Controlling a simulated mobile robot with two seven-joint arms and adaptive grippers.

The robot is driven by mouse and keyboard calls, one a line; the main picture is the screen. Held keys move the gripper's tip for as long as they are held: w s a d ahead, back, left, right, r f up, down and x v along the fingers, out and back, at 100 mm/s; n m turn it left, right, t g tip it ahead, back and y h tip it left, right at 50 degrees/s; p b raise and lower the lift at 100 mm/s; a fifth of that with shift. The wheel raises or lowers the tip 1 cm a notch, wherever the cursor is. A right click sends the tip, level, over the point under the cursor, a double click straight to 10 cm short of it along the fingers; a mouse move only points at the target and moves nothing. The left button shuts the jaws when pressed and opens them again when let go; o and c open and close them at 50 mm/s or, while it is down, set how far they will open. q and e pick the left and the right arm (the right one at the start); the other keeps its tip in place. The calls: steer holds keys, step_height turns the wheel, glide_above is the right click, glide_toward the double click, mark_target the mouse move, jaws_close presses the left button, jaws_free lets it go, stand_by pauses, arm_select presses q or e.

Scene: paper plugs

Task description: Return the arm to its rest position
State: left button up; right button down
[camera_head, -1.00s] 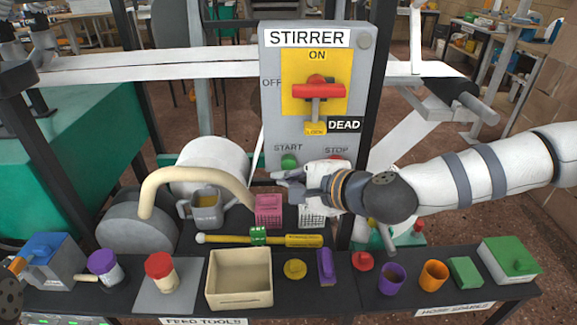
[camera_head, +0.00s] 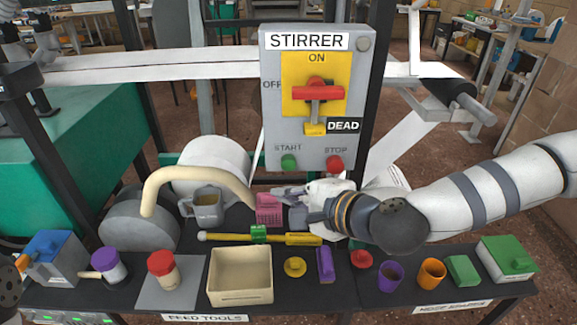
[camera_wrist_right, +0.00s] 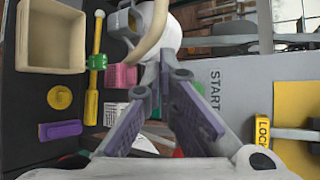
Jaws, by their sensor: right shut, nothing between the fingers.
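My right gripper (camera_head: 280,190) is shut and empty. It is below the grey STIRRER panel (camera_head: 275,135), over the back of the dark bench, close to a pink basket (camera_head: 268,209). In the right wrist view its two purple-padded fingers meet at the tips (camera_wrist_right: 166,66), with the panel to their right and the pink basket (camera_wrist_right: 122,76) to their left. My right arm comes in from the right, above the bench. My left gripper is not in view.
The panel has a red switch handle (camera_head: 318,93) with a yellow lock (camera_head: 315,129), and START (camera_head: 289,163) and STOP (camera_head: 334,163) buttons. A beige bin (camera_head: 240,292), purple cup (camera_head: 391,275) and orange cup (camera_head: 431,272) stand along the bench front. A grey jug (camera_head: 207,208) stands behind.

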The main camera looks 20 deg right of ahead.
steer(key=s+a+f+n+g+p, duration=0.1)
steer(key=s+a+f+n+g, duration=0.15)
steer(key=s+f, duration=0.5)
steer(key=s+a+f+n+g, duration=0.1)
steer(key=s+f+n+g, duration=0.3)
steer(key=s, duration=0.6)
steer(key=s+a+f+n+g+p, duration=0.1)
steer(key=s+f+n+g, duration=0.2)
steer(key=s+f, duration=0.4)
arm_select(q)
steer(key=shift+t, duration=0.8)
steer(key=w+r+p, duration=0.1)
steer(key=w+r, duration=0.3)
arm_select(e)
steer(key=s+d+f+n+g+h, duration=0.1)
steer(key=s+d+n+g+h, duration=0.1)
steer(key=s+d, duration=0.4)
steer(key=s+d+n+g+h, duration=0.2)
steer(key=s+d+n, duration=0.3)
steer(key=s, duration=0.6)
steer(key=shift+s+d+f+g+h, duration=0.25)
steer(key=shift+d+f+g+h, duration=0.25)
steer(key=shift+d, duration=0.65)
steer(key=shift+r, duration=0.1)
